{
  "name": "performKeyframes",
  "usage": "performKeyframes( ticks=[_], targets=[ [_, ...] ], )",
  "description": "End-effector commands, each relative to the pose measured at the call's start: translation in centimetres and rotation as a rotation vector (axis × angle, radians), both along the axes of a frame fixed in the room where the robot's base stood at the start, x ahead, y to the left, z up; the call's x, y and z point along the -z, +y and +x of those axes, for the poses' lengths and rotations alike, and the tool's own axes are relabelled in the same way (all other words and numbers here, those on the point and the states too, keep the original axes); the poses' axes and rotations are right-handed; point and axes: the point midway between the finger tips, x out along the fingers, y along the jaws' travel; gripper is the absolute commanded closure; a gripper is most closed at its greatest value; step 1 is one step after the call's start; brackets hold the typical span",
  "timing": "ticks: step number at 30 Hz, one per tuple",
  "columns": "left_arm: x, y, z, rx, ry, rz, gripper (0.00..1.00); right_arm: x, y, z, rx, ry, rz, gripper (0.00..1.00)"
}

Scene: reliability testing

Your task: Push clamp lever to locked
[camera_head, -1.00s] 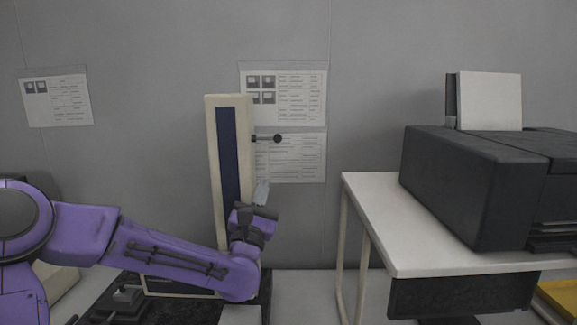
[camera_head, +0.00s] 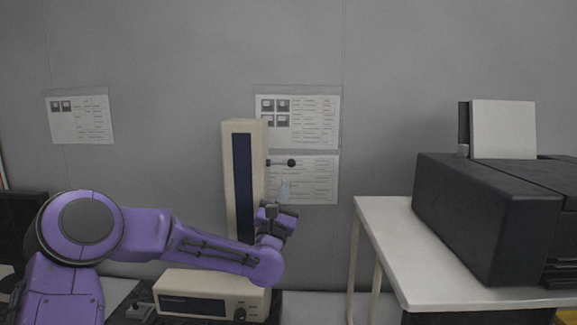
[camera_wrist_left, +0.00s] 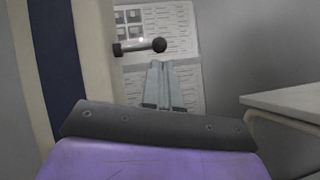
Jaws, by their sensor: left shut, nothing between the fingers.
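The clamp lever (camera_head: 281,163) is a short dark rod with a round black knob. It sticks out to the right from the side of a tall cream column with a dark blue front panel (camera_head: 243,190). In the left wrist view the lever (camera_wrist_left: 141,46) runs level across the top, and the shut fingers (camera_wrist_left: 158,66) point up just under the knob. My right gripper is not in view.
The column rises from a cream base unit (camera_head: 212,297) with a display and a knob. A white table (camera_head: 385,222) with a black printer (camera_head: 485,215) stands to the right. Papers (camera_head: 298,117) hang on the grey wall behind.

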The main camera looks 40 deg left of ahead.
Motion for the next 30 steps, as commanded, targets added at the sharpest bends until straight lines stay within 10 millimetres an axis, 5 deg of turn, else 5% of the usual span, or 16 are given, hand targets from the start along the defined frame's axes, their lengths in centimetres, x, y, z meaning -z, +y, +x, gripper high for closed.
performKeyframes(
  ticks=[3,9,30],
  targets=[
    [-2.0,0.7,1.9,0.000,0.001,0.002,1.00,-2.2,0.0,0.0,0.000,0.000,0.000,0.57],
    [-3.0,1.4,3.9,-0.001,0.001,0.000,1.00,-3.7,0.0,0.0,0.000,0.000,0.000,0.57],
    [-3.0,0.4,5.0,0.016,-0.025,-0.041,1.00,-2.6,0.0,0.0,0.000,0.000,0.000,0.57]
  ],
)
